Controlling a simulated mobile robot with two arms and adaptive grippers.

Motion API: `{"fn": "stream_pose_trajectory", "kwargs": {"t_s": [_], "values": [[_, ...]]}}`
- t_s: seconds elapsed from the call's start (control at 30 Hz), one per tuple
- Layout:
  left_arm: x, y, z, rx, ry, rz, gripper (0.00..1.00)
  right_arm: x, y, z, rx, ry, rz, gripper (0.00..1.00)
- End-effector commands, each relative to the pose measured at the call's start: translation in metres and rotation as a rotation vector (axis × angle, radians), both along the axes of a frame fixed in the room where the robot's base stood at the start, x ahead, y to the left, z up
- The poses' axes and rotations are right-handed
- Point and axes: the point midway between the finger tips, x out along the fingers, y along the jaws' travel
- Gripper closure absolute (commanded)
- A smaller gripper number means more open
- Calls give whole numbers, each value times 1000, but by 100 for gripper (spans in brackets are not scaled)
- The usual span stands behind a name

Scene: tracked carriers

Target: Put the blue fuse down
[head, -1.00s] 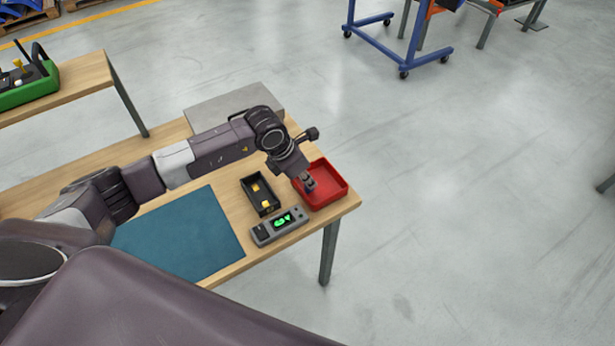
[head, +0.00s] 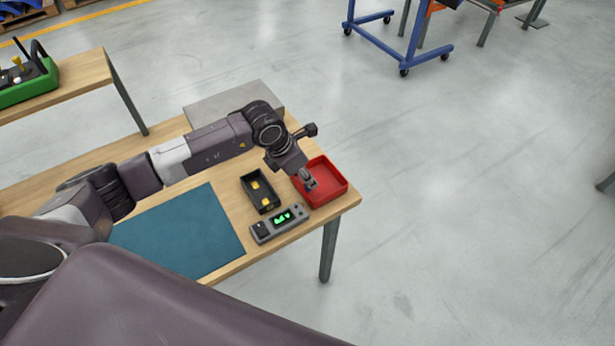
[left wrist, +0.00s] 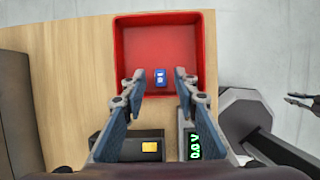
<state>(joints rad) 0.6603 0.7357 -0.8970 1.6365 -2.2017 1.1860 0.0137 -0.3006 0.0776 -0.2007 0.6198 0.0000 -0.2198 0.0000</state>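The blue fuse (left wrist: 160,76) lies in the red tray (left wrist: 203,45), between my left gripper's fingers in the left wrist view. A gap shows on each side of it. My left gripper (left wrist: 159,74) is open and points down into the tray. In the head view, my left gripper (head: 310,185) is over the red tray (head: 334,198) at the table's right end, and the fuse cannot be made out there. A small dark pair of fingers, seemingly my right gripper (left wrist: 300,100), shows at the right edge of the wrist view, too small to judge.
A black box with yellow pieces (head: 247,188) and a grey meter with a green display (head: 262,234) stand close beside the tray. A blue mat (head: 180,235) lies left of them. A grey plate (head: 212,106) is at the back. The table ends just right of the tray.

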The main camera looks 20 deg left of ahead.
Motion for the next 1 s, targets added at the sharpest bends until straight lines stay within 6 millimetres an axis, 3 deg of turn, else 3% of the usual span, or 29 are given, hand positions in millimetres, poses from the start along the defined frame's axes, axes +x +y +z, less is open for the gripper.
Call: {"fn": "stream_pose_trajectory", "kwargs": {"t_s": [0.5,0.7,1.0], "values": [[-29,23,90,1,-5,-1,72,1,-3,-32,-4,-1,0,86],[-33,26,101,0,-1,-2,72,1,-3,-33,-4,-1,0,86],[-33,26,102,0,-1,-1,72,1,-3,-33,-4,-1,0,86]]}}
